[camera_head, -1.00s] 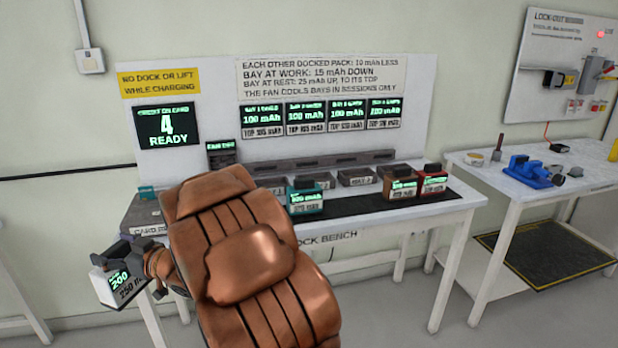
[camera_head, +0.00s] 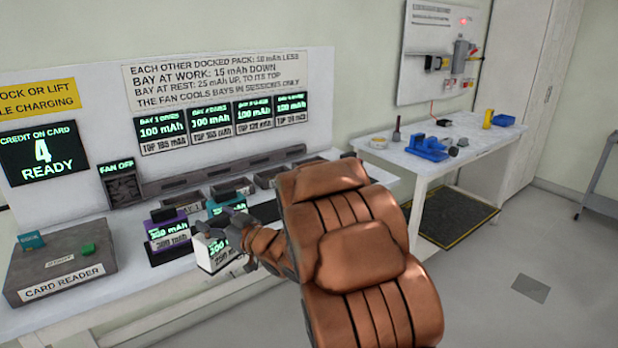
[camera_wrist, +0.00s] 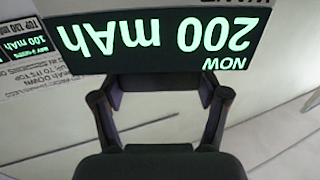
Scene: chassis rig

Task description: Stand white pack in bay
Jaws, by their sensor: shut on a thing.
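The white pack (camera_head: 211,256) hangs in my gripper (camera_head: 236,226), at the front edge of the dock bench in the head view. Its green display reads 200 mAh, upside down in the wrist view (camera_wrist: 160,38). My gripper is shut on the pack's top. The bays form a grey row (camera_head: 190,194) along the back of the bench, behind the pack. A purple pack (camera_head: 165,232) stands left of the white pack. A teal pack (camera_head: 216,206) stands just behind it, partly hidden. My arm hides the right part of the bench.
A card reader (camera_head: 62,270) with a green button sits at the bench's left end. The board above shows credit 4 READY, FAN OFF and 100 mAh for each bay. A side table (camera_head: 400,158) with a blue vise (camera_head: 428,147) stands to the right.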

